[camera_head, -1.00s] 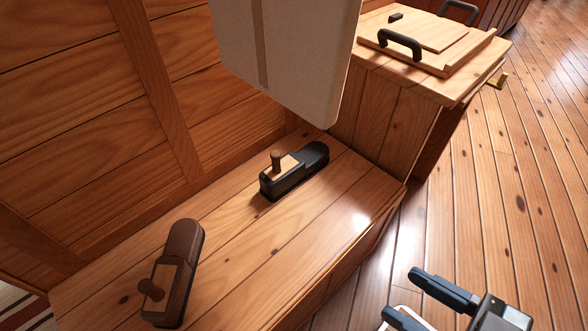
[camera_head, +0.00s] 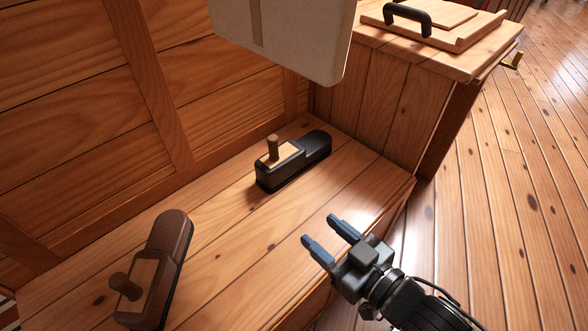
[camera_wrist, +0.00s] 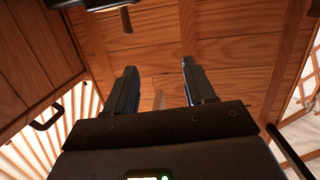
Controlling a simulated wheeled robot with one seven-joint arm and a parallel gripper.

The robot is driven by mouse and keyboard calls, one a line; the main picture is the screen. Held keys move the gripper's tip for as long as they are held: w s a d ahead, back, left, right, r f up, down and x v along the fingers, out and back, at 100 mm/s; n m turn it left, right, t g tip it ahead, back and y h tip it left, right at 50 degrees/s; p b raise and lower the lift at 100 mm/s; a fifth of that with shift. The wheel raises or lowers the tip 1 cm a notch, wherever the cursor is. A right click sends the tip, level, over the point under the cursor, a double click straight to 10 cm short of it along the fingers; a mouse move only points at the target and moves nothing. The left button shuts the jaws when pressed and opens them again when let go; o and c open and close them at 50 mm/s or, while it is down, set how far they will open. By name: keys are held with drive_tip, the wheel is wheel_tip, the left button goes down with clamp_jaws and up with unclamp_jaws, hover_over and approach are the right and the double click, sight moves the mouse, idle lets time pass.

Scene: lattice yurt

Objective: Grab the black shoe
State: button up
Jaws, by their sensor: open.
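The black shoe (camera_head: 318,148) lies on a wooden bench, its toe toward the back right. A tan insert with an upright brown peg (camera_head: 272,147) sits in its near end. My gripper (camera_head: 318,229) is open and empty near the bench's front edge, fingers pointing toward the shoe, clearly apart from it. In the wrist view my gripper (camera_wrist: 156,66) has both fingers spread with bare wood beyond. A dark shape with a peg at the top edge there looks like the black shoe (camera_wrist: 102,4), mostly cut off.
A brown shoe (camera_head: 172,235) with a similar peg lies on the bench (camera_head: 225,240) at lower left. A pale panel (camera_head: 300,40) hangs above the black shoe. A wooden cabinet (camera_head: 400,100) with a black handle (camera_head: 408,16) stands at the bench's right end. Open floor lies right.

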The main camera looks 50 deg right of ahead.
drive_tip(key=w+d+f+m+h+b, duration=0.1)
drive_tip(key=w+d+f+b, duration=0.15)
drive_tip(key=w, duration=0.35)
drive_tip(key=w+d+f+h+b, duration=0.1)
drive_tip(key=w+d+f+b, duration=0.15)
drive_tip(key=w, duration=0.25)
drive_tip(key=m+h+b, duration=0.2)
drive_tip(key=h+b, duration=0.1)
drive_tip(key=b, duration=0.1)
approach(275, 150)
drive_tip(key=x, duration=0.3)
drive_tip(key=shift+w+d+t+p, duration=0.25)
drive_tip(key=shift+w+t+p, duration=0.15)
drive_tip(key=shift+w, duration=0.4)
drive_tip(key=shift+f+p+x, duration=0.15)
drive_tip(key=shift+f+x, duration=0.05)
drive_tip(key=shift+x, duration=1.45)
drive_tip(key=shift+f+p+x, duration=0.15)
drive_tip(key=shift+x, duration=1.45)
drive_tip(key=shift+d, duration=0.15)
clamp_jaws()
drive_tip(key=shift+r, duration=0.1)
